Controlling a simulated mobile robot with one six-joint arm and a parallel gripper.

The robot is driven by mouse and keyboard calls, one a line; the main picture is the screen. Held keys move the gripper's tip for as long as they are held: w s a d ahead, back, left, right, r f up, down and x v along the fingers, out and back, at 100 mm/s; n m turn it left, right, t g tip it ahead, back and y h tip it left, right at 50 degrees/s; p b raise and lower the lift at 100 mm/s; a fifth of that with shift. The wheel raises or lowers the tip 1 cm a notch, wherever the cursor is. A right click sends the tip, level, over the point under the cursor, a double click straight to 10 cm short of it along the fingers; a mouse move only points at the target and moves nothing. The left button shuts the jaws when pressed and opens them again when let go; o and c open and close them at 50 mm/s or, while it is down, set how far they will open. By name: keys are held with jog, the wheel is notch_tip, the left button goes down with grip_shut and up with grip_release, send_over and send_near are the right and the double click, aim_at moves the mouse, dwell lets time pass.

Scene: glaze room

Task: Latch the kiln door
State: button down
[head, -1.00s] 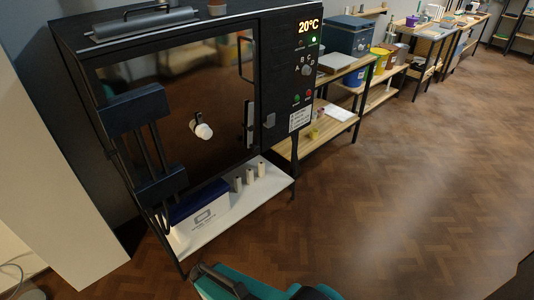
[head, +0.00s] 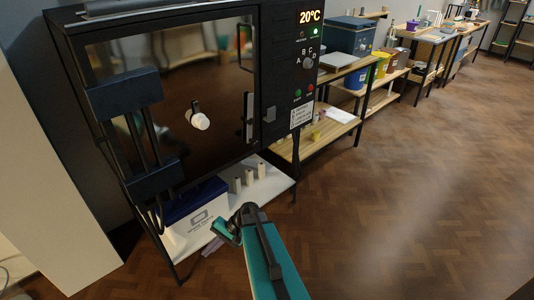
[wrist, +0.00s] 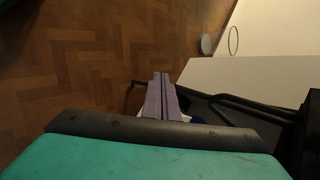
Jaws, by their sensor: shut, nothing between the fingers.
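The kiln (head: 175,90) is a black cabinet at the left of the head view, with a dark glossy door that looks closed or nearly closed. A grey latch lever (head: 249,118) hangs upright at the door's right edge, beside a small grey catch (head: 269,115) on the control panel. I cannot tell whether they engage. A black door handle (head: 245,48) is above. My gripper (head: 210,248) is low in front of the shelf under the kiln, well below the latch and apart from it. In the wrist view its purple fingers (wrist: 161,78) are together and empty.
A white lower shelf (head: 265,192) under the kiln holds a blue-and-white box (head: 198,215) and several pale posts. A white plug (head: 199,121) sticks out from the door. Wooden shelving (head: 300,145) stands to the right. The wooden floor (head: 420,200) there is clear.

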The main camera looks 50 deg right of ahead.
jog(key=w+d+r+m+t+h+b, duration=0.1)
jog(key=d+r+m+t+b, duration=0.2)
jog(key=d, duration=0.5)
jog(key=w+d+r+t+b, duration=0.1)
jog(key=w+d+r+t, duration=0.1)
jog(key=d+r, duration=0.5)
jog(key=w+d+r+m+t+h+b, duration=0.1)
jog(key=d+r+m+t+b, duration=0.15)
jog(key=d, duration=0.75)
jog(key=s+d+r+m+t+h+b, duration=0.1)
jog(key=s+d+r+t+h, duration=0.1)
jog(key=d+r, duration=0.4)
jog(key=s+d+r+m+t+h+b, duration=0.1)
jog(key=s+d+r+t, duration=0.3)
jog(key=d, duration=0.9)
notch_tip(320, 180, up, 3)
jog(key=shift+s+d+f+m+h+b, duration=0.15)
jog(key=shift+s+m+h+b, duration=0.35)
jog(key=shift+s, duration=0.7)
jog(key=w+a+r, duration=0.1)
jog(key=w+a, duration=0.3)
jog(key=w, duration=0.6)
jog(key=shift+w+a+r+p, duration=0.25)
jog(key=shift+a+p, duration=0.15)
